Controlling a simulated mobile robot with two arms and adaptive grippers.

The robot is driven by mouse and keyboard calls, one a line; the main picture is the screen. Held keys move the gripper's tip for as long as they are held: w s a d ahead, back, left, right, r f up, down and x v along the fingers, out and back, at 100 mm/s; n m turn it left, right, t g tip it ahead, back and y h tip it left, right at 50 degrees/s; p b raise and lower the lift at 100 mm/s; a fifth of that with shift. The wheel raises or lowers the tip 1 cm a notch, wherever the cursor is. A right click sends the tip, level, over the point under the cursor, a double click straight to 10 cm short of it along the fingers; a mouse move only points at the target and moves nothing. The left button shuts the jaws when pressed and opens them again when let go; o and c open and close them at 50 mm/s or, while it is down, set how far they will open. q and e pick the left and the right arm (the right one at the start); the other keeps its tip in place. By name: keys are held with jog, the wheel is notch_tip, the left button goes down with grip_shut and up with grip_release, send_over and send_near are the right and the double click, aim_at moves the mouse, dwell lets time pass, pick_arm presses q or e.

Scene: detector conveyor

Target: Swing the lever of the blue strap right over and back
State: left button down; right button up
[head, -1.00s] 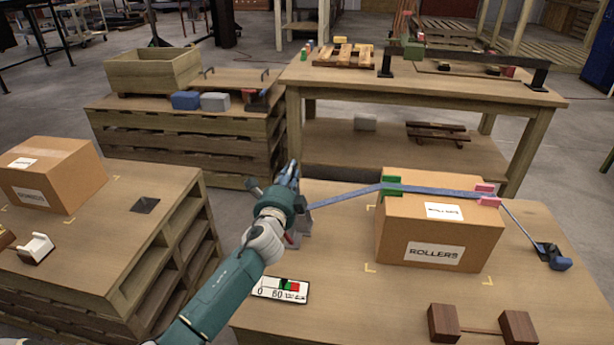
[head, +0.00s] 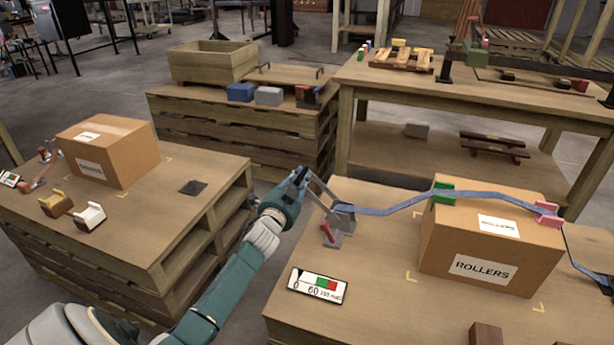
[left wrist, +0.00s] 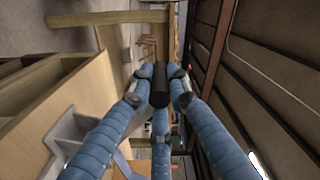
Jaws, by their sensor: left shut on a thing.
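The blue strap (head: 390,208) runs from a grey ratchet (head: 340,218) over the top of the ROLLERS carton (head: 478,268). It passes a green corner piece (head: 444,192) and a pink one (head: 547,213), and it looks bowed rather than straight. The ratchet's grey lever (head: 320,191) tilts up and left from the ratchet. My left gripper (head: 301,178) is shut on the lever's end. In the left wrist view its blue fingers close around a dark round grip (left wrist: 158,87), with the grey ratchet (left wrist: 78,130) at lower left. My right gripper is not in view.
A gauge card (head: 318,285) with green and red marks lies in front of the ratchet. A pallet table at left holds another carton (head: 108,152) and small holders (head: 89,216). A gap of floor separates the two tables. A higher bench (head: 470,88) stands behind.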

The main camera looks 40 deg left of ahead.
pick_arm(q)
jog(key=shift+s+a+f, duration=0.1)
jog(key=shift+a+f, duration=0.05)
jog(key=shift+a, duration=0.2)
jog(key=c, duration=1.6)
grip_release()
jog(key=shift+c, duration=0.2)
jog(key=shift+d+f, duration=0.1)
jog(key=v, duration=1.2)
